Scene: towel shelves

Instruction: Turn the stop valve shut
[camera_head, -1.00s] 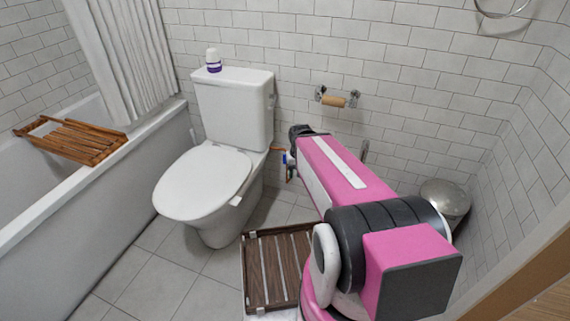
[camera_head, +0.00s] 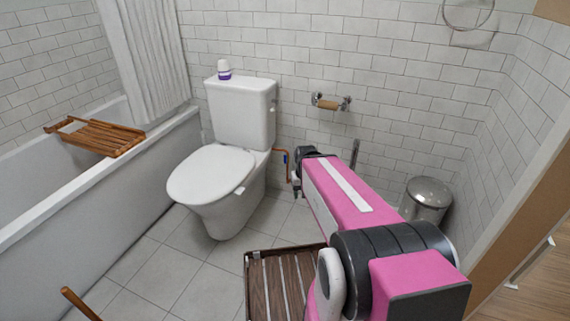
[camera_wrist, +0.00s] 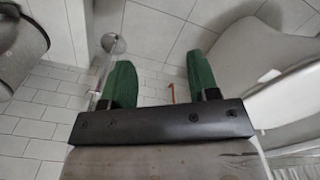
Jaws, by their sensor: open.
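The stop valve (camera_head: 286,158) shows in the head view as a small blue part on a copper pipe (camera_head: 278,151) low on the wall, just right of the toilet. Its handle position is too small to tell. In the wrist view a bit of copper-coloured pipe (camera_wrist: 173,92) shows between the fingers, farther off; the valve itself is not clear there. My gripper (camera_wrist: 158,62) has two green fingers spread apart with nothing between them. In the head view my arm reaches toward the wall, and its end is just right of the valve, apart from it in the picture.
The toilet (camera_head: 215,178) stands left of the valve. A metal bin (camera_head: 427,198) and a toilet brush (camera_wrist: 110,50) stand to the right. A paper holder (camera_head: 330,102) is above.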

